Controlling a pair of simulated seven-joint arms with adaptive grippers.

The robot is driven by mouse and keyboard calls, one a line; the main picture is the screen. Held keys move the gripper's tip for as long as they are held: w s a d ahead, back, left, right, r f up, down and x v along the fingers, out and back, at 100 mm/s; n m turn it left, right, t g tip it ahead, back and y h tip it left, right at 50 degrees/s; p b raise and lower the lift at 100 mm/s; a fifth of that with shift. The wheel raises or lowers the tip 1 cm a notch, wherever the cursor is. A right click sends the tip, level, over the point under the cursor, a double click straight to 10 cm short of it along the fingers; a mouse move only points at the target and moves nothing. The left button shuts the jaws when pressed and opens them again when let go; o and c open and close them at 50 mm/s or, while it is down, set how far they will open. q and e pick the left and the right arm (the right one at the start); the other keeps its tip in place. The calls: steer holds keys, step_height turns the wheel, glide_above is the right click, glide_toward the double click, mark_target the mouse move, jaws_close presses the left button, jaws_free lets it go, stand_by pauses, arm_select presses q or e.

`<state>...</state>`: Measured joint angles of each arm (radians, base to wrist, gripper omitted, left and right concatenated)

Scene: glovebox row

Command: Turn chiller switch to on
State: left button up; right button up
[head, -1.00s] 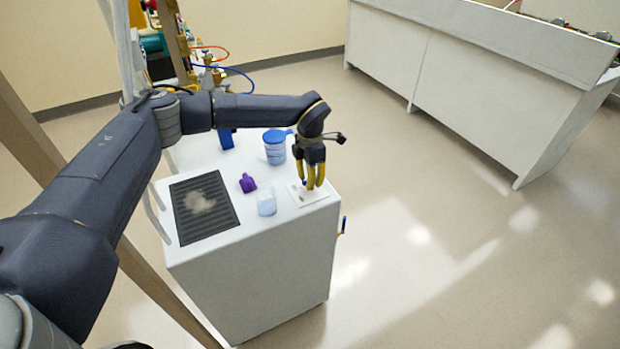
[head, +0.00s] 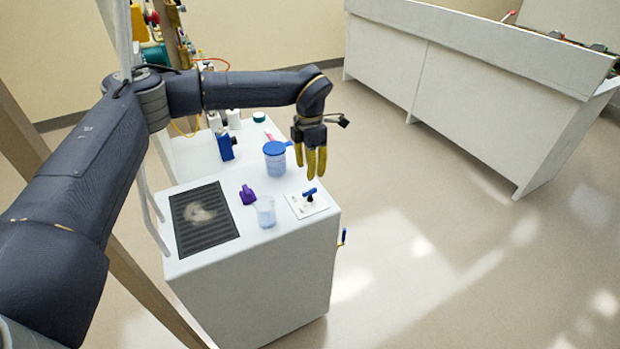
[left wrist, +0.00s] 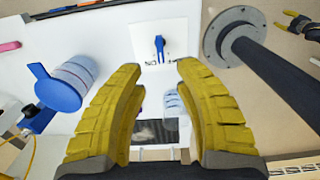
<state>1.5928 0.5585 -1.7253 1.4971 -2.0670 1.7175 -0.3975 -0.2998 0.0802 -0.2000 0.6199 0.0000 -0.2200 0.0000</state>
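The chiller switch is a small blue lever (head: 309,191) on a white plate (head: 297,211) at the right end of the white cabinet top. In the left wrist view, the lever (left wrist: 159,47) stands on the plate (left wrist: 142,30), with lettering below it, partly hidden; I cannot tell which setting it is on. My left gripper (head: 315,176) is above the plate, apart from the lever. In the left wrist view its yellow fingers (left wrist: 159,70) are spread with nothing between them.
Near the plate stand a blue-lidded jar (head: 275,160), a clear beaker (head: 265,211) and a purple object (head: 248,195). A dark ribbed panel (head: 180,222) lies at the left. Open floor (head: 440,250) is to the cabinet's right.

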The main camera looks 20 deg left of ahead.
arm_select(q)
steer(key=shift+r, duration=1.4)
